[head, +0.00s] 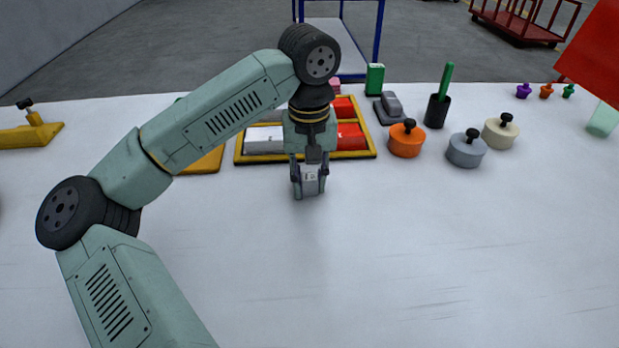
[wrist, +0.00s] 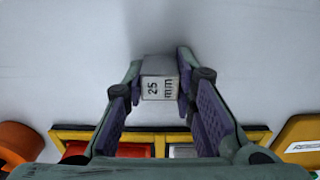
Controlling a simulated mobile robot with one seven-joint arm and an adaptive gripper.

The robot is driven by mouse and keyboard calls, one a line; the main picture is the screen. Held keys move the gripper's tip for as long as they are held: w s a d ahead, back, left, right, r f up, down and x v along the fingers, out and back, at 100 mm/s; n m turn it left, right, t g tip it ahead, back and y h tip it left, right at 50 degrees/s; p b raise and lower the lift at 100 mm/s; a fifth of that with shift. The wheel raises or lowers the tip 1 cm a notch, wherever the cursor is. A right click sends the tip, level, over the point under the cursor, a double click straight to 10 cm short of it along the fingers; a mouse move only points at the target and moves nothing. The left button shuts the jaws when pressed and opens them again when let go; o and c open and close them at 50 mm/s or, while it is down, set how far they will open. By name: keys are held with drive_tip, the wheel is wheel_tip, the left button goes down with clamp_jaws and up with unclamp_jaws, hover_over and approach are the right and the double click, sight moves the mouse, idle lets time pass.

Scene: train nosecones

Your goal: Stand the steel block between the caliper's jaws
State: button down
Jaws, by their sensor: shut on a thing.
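My gripper (head: 309,182) is shut on the steel block (head: 309,186), a small grey block. In the wrist view my gripper (wrist: 160,88) has a finger on each side of the block (wrist: 160,89), whose near face is marked "25 mm". The block is over bare white table in front of the partitioned tray; whether its underside touches the table I cannot tell. A yellow tool with a black knob (head: 32,132) lies at the far left edge of the table. It may be the caliper, but no jaws can be made out on it.
The yellow-rimmed tray (head: 240,152) holds red and whitish blocks just behind my gripper. Orange (head: 405,142), grey (head: 466,151) and cream (head: 500,133) knobbed weights stand to the right. A yellow plate (head: 208,163) is partly behind my arm. The table's front is clear.

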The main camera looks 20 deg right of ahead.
drive_tip(key=c, duration=1.3)
unclamp_jaws()
